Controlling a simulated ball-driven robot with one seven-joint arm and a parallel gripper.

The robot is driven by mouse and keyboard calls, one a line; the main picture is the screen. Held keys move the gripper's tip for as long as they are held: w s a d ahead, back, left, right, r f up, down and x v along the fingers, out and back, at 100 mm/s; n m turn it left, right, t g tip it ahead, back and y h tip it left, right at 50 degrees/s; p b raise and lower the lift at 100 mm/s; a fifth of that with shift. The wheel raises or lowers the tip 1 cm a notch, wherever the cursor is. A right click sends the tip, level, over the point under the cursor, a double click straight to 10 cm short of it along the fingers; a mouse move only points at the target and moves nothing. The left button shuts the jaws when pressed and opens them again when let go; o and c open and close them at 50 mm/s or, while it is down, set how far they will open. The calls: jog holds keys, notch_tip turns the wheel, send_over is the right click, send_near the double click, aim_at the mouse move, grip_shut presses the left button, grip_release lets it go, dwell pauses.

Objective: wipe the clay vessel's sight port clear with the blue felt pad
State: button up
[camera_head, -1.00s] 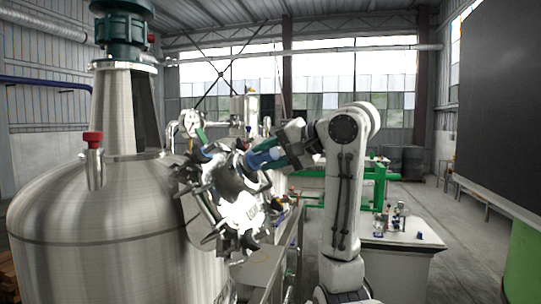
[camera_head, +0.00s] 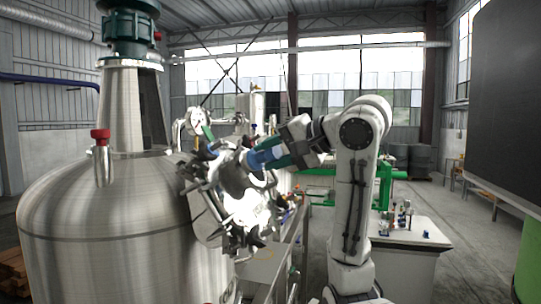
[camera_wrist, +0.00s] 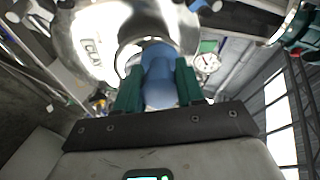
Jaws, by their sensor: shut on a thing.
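My gripper (camera_head: 280,155) has green fingers shut on the blue felt pad (camera_head: 264,156); the held blue piece also shows in the wrist view (camera_wrist: 160,72).
A dial gauge (camera_head: 193,121) stands behind the port. A metal railing (camera_head: 290,262) runs right of the vessel. A white cabinet (camera_head: 405,260) with small items stands at right, and a dark board (camera_head: 500,95) beyond. Open floor lies between them.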

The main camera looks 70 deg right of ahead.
jog(key=shift+s+d+r, duration=0.1)
jog(key=shift+s+r, duration=0.4)
jog(key=shift+s, duration=0.3)
jog(key=shift+s+d+r, duration=0.1)
jog(key=shift+s+r, duration=0.45)
jog(key=shift+s, duration=0.3)
jog(key=shift+s+d+r, duration=0.1)
jog(key=shift+s+r, duration=0.4)
jog(key=shift+s, duration=0.3)
jog(key=shift+s, duration=0.1)
jog(key=shift+s+r, duration=0.4)
jog(key=shift+s, duration=0.2)
jog(key=shift+s+r, duration=0.35)
jog(key=shift+s, duration=0.2)
